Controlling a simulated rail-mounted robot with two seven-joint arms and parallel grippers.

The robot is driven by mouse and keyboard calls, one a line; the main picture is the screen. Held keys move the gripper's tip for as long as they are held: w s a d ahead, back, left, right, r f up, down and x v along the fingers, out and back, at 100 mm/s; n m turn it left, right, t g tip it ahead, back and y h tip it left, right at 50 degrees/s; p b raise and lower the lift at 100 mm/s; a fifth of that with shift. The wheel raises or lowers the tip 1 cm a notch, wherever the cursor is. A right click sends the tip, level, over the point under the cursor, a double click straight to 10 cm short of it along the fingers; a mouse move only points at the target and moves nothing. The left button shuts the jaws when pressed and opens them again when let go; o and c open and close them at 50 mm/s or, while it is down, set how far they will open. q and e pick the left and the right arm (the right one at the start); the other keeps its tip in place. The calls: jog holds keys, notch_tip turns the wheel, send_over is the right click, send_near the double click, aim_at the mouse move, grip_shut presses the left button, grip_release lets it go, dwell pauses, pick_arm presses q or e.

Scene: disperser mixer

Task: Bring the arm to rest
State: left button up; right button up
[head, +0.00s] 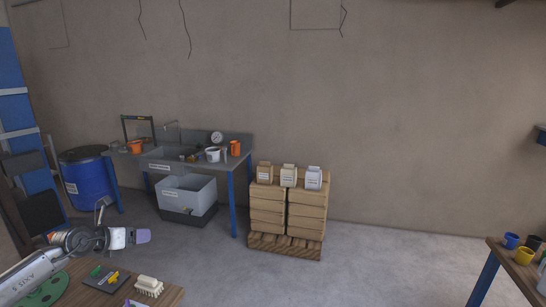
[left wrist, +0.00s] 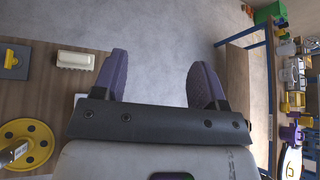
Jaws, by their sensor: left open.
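My left arm comes in from the lower left of the head view. Its gripper (head: 142,236) has purple fingers and hangs just beyond the far edge of the wooden table (head: 168,297). In the left wrist view, the two purple fingers of my left gripper (left wrist: 158,80) stand wide apart with only grey floor between them. The gripper is open and empty. My right gripper is in neither view.
A white brush (head: 149,286) and a dark tray with a yellow item (head: 107,279) are on the table. Beyond are a sink bench (head: 236,162), a blue drum (head: 88,181) and stacked sacks on a pallet (head: 285,246). Cups (head: 525,256) stand on a right-hand table. Middle floor is clear.

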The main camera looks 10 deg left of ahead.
pick_arm(q)
jog(key=d+r+n+t, duration=0.3)
jog(key=r+t, duration=0.1)
jog(key=r, duration=0.4)
jog(key=d+r+n+t+y, duration=0.1)
jog(key=d+r+n+t, duration=0.25)
jog(key=r, duration=0.35)
jog(key=d+r+n+t, duration=0.2)
jog(key=r+t, duration=0.3)
jog(key=r, duration=0.3)
jog(key=s+d+r+n+g+y, duration=0.15)
jog(key=s+d+n+y, duration=0.3)
jog(key=n+y, duration=0.85)
jog(key=s+d+f+n+g+h, duration=0.3)
jog(key=s+d+f, duration=0.2)
jog(key=f, duration=0.4)
jog(key=s+d+f+n+g+h, duration=0.3)
jog(key=s+d+f+g, duration=0.15)
jog(key=f, duration=0.45)
jog(key=s+d+f+n+g+h, duration=0.3)
jog(key=s+d+f, duration=0.25)
jog(key=f, duration=0.45)
jog(key=s+d+f+n+g+h, duration=0.25)
jog(key=s+f+g, duration=0.65)
jog(key=s+f, duration=1.75)
notch_tip(320, 180, up, 27)
jog(key=p, duration=2.6)
jog(key=shift+s+y, duration=0.35)
